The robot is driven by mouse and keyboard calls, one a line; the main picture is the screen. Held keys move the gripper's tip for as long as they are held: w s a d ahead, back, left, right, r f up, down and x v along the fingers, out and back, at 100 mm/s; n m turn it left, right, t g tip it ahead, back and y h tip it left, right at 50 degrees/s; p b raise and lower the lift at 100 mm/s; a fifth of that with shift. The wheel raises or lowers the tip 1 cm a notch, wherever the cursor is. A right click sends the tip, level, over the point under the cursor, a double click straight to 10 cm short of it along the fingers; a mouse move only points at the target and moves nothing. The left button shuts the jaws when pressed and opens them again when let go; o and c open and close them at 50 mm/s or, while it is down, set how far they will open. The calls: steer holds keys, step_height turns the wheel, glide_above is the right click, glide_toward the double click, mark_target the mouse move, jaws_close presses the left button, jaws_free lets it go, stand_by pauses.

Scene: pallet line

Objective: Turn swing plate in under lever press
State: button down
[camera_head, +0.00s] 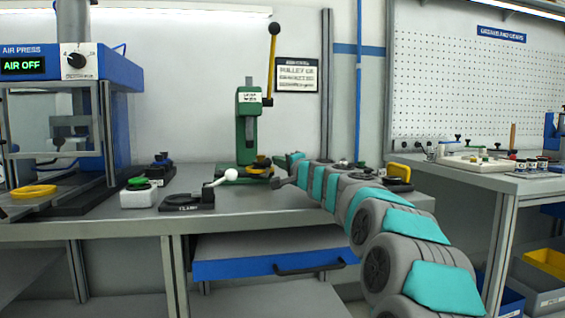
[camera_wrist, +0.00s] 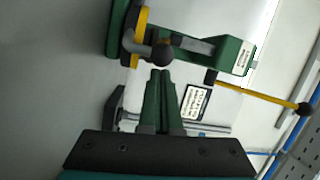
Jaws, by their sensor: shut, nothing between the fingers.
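The green lever press (camera_head: 249,125) stands on the bench in the middle, its yellow lever (camera_head: 272,65) raised with a black knob on top. A yellow swing plate (camera_head: 261,160) shows low at the press, partly hidden. In the wrist view the press (camera_wrist: 232,57) lies sideways, with the yellow plate (camera_wrist: 139,38) near its base and a dark round knob (camera_wrist: 163,54) beside the plate. My gripper (camera_head: 276,184) is low, just in front of the press. In the wrist view my gripper (camera_wrist: 160,74) is shut and empty, its tips close to the knob; I cannot tell whether they touch.
A black clamp (camera_head: 188,201) with a white ball handle lies left of the press. A white box with a green button (camera_head: 138,192) stands farther left. The blue air press (camera_head: 85,70) fills the left end. A sign (camera_head: 297,75) hangs behind.

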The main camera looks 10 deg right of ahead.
steer(key=shift+a, duration=0.15)
stand_by(0.5)
steer(key=shift+s+a+h+b, duration=0.15)
steer(key=shift+s+h+b, duration=0.1)
steer(key=shift+h+b, duration=0.15)
